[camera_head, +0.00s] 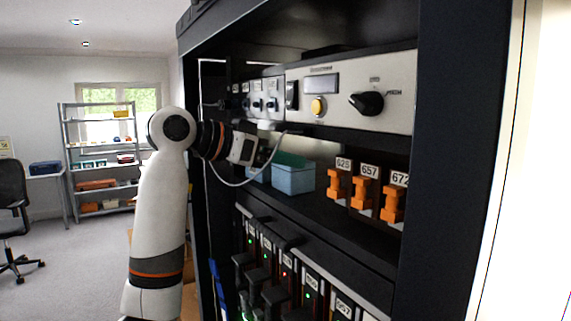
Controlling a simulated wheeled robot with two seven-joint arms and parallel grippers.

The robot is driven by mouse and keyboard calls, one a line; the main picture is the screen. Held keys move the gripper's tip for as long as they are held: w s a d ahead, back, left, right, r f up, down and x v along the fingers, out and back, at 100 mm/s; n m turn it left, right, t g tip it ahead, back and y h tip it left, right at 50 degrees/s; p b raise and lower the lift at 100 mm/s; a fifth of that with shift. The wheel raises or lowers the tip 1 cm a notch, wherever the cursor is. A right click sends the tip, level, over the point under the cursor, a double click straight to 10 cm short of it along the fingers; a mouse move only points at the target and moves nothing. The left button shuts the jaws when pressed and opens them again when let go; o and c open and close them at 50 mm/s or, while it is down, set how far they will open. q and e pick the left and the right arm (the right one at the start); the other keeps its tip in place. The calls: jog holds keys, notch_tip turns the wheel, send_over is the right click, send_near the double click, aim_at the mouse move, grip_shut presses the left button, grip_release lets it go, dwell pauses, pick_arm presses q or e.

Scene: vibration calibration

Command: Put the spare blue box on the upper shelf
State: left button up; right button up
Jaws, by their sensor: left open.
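A light blue box (293,179) stands on the dark shelf (335,213) of the black rack, with a green panel or content showing at its top back. A second blue box (257,174) is to its left and partly hidden behind my gripper and a pale cable. My left arm reaches into the rack from the left. My left gripper (268,156) is open, just above and to the left of the nearer blue box; its fingertips are small and dark, and I cannot tell whether they touch anything. My right gripper is out of view.
Orange units (364,192) with number labels stand right of the boxes. A control panel (352,92) with a knob and yellow button is above. Several dark modules (285,275) with lights are below. The rack's black post (445,160) bounds the right side.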

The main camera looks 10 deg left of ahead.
pick_arm(q)
jog(key=b+v, duration=0.4)
jog(key=v, duration=0.6)
jog(key=shift+s, duration=0.1)
jog(key=shift+a, duration=0.1)
